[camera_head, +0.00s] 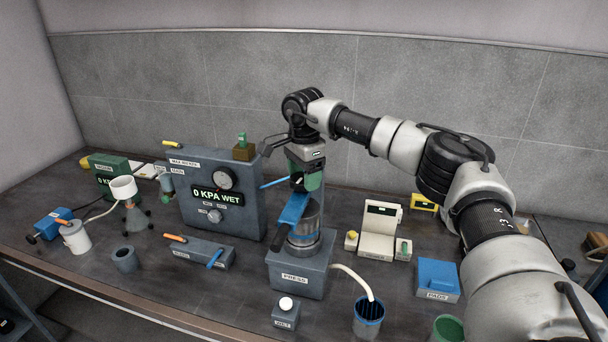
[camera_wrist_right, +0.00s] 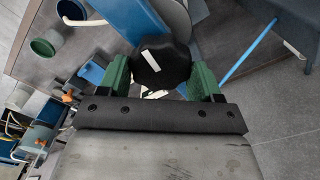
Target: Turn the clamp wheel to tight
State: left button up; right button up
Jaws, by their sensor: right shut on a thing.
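The clamp wheel (camera_wrist_right: 158,64) is a black many-sided knob with a white stripe, seen in the right wrist view. It sits on top of the press (camera_head: 298,279), above the blue clamp bar (camera_head: 294,208). My right gripper (camera_head: 305,176) comes down onto the wheel from above. Its two green fingers lie on either side of the wheel in the right wrist view, shut on it. In the head view the gripper hides much of the wheel. My left gripper is not in view.
A grey gauge panel (camera_head: 238,202) reading "0 KPA WET" stands left of the press. A blue rod (camera_head: 276,182) sticks out close to my gripper. A white dryer-like unit (camera_head: 378,232), a blue pads box (camera_head: 438,278) and a dark cup (camera_head: 369,322) stand to the right.

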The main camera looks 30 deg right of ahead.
jog(key=m, duration=0.4)
jog(key=shift+r+m, duration=0.1)
jog(key=shift+m, duration=0.2)
jog(key=m, duration=0.4)
jog(key=shift+s, duration=0.1)
jog(key=m, duration=0.5)
jog(key=shift+a+r+b, duration=0.1)
jog(key=shift+b, duration=0.25)
jog(key=m, duration=0.4)
jog(key=shift+a+m, duration=0.1)
jog(key=shift+m, duration=0.2)
jog(key=m, duration=0.3)
jog(key=shift+r+m, duration=0.1)
jog(key=shift+m, duration=0.2)
jog(key=m, duration=0.4)
jog(key=shift+a, duration=0.1)
jog(key=m, duration=0.5)
jog(key=shift+b, duration=0.3)
jog(key=shift+m, duration=1.7)
